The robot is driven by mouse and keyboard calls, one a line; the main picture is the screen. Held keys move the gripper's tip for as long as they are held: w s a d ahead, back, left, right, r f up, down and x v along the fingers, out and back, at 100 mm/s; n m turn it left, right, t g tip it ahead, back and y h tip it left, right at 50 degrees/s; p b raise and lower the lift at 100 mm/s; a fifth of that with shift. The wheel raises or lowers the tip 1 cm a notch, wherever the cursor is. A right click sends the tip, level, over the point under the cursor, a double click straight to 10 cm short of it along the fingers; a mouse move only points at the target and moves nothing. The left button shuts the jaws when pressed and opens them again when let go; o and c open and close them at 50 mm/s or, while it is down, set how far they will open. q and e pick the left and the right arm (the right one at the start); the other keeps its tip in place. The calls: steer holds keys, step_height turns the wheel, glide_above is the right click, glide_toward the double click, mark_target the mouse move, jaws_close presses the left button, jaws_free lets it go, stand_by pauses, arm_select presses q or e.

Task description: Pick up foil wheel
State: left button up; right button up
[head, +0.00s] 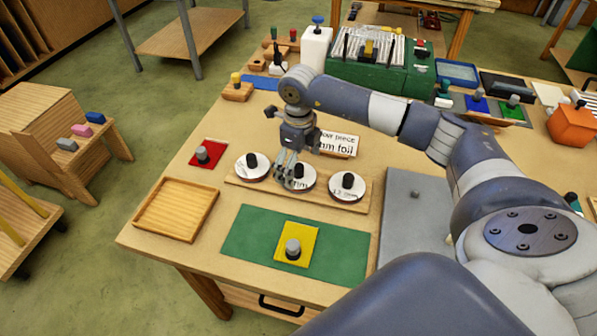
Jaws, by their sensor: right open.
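Three white foil wheels with dark knobs sit in a row on a wooden board (235,181): the left wheel (243,171), the middle wheel (307,184) and the right wheel (344,193), which reads "12 mm". My right gripper (287,184) is open and points down at the left side of the middle wheel, close to its knob. The fingers cover part of that wheel and its print, and I cannot tell whether they touch it. A sign (340,143) behind the board ends in "mm foil"; its left part is hidden by my gripper. My left gripper is not in view.
A yellow square with a grey knob (293,248) lies on a green mat (343,256) in front. An empty wooden tray (176,208) is at left, near a red square (208,156). A grey panel (412,205) lies at right. A green machine (372,72) stands behind.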

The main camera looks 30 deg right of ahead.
mark_target(298, 165)
steer(key=shift+f, duration=1.25)
steer(key=c, duration=1)
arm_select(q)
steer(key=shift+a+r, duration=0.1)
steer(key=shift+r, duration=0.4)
arm_select(e)
steer(key=shift+r, duration=0.15)
steer(key=shift+w+r, duration=0.1)
steer(key=shift+r, duration=0.25)
step_height(298, 165, up, 8)
steer(key=b, duration=0.2)
steer(key=shift+f+b, duration=0.15)
steer(key=shift+b, duration=0.15)
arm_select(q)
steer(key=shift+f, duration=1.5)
arm_select(e)
steer(key=shift+r, duration=0.7)
